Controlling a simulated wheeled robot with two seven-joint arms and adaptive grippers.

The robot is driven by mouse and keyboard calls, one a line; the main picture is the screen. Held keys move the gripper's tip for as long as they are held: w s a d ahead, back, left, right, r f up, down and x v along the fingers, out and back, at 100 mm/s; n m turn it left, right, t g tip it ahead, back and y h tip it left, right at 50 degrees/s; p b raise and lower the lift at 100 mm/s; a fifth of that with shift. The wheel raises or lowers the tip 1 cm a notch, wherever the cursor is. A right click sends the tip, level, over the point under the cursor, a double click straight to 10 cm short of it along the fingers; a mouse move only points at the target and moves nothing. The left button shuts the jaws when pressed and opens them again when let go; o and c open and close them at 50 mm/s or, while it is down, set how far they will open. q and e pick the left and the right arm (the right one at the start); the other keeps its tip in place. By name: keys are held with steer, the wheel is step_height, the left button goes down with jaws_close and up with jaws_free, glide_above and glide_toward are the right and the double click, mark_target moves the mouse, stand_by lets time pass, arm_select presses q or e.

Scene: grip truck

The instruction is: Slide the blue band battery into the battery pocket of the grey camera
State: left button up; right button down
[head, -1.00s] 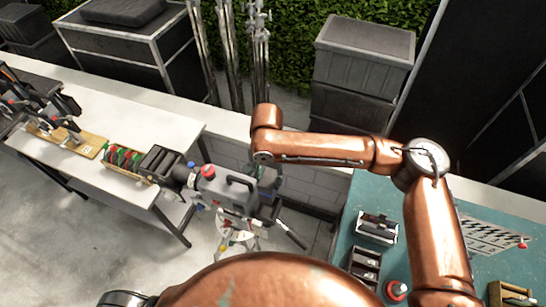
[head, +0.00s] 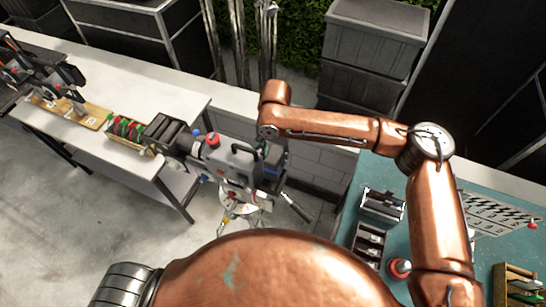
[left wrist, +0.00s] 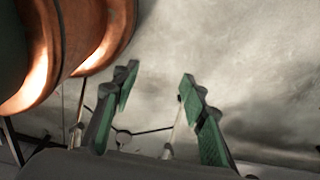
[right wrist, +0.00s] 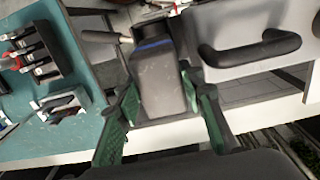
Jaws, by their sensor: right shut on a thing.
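The grey camera (head: 232,168) stands on a tripod between the two tables, with a black top handle and a red knob. Its body and handle also show at the upper right of the right wrist view (right wrist: 262,22). My right gripper (head: 272,163) is at the camera's rear end, shut on the blue band battery. The dark battery (right wrist: 158,85) has a blue stripe near its far end and sits between the green pads, beside the camera body. I cannot tell whether they touch. The battery pocket is not clearly visible. My left gripper (left wrist: 158,80) is open and empty above the floor.
A teal table (head: 340,235) at right holds black holders, a red button and a clapperboard (head: 495,212). A handle rod (head: 297,207) sticks out below the camera.

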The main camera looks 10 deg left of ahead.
arm_select(q)
steer(key=w, duration=0.6)
arm_select(e)
steer(key=shift+s+r, duration=0.3)
steer(key=shift+s, duration=0.25)
steer(key=shift+s+r, duration=0.25)
steer(key=shift+s, duration=0.45)
arm_select(q)
steer(key=s, duration=0.7)
arm_select(e)
steer(key=shift+w+f, duration=0.25)
steer(key=shift+w, duration=0.4)
steer(key=shift+w+f, duration=0.1)
steer(key=shift+w, duration=0.2)
steer(key=shift+s+p, duration=0.25)
steer(key=shift+p, duration=0.3)
steer(key=shift+w, duration=0.1)
steer(key=shift+w+f, duration=0.1)
steer(key=shift+w, duration=0.05)
steer(key=shift+s+r+p, duration=0.25)
steer(key=shift+s+p, duration=0.05)
steer(key=shift+s+r+p, duration=0.1)
steer(key=shift+s+p, duration=0.25)
steer(key=shift+p, duration=0.15)
arm_select(q)
steer(key=w+r, duration=0.2)
steer(key=w, duration=0.1)
steer(key=shift+w+d+r, duration=0.2)
steer(key=shift+r, duration=0.15)
